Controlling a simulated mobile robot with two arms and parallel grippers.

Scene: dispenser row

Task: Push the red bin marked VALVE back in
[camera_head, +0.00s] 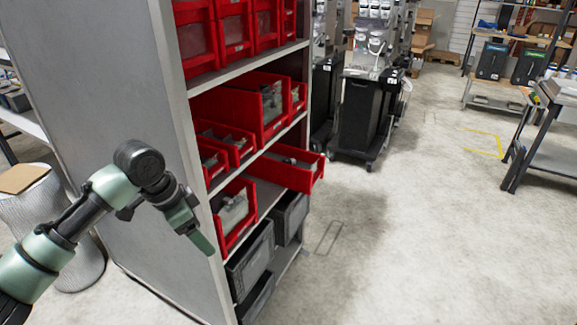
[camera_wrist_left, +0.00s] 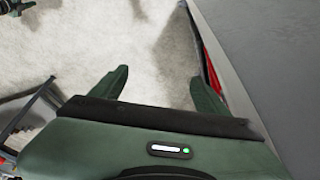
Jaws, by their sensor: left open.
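A red bin (camera_head: 298,175) sticks out from the middle of the grey shelf unit, past the shelf's front edge, with grey parts inside. No VALVE lettering is legible on it, so I cannot confirm its marking. Another large red bin (camera_head: 238,112) on the shelf above also stands forward. My left gripper (camera_head: 200,236) is to the left of the protruding bin, beside the near end of the shelf unit, and touches no bin that I can see. In the left wrist view my left gripper (camera_wrist_left: 162,86) is open and empty, with pale floor between its fingers. My right gripper is not in view.
The shelf unit's grey side panel (camera_head: 110,80) stands close to my left arm. More red bins (camera_head: 235,210) and dark crates (camera_head: 250,262) fill the shelves. A black wheeled cart (camera_head: 362,115) stands behind. The floor (camera_head: 400,250) to the right is clear.

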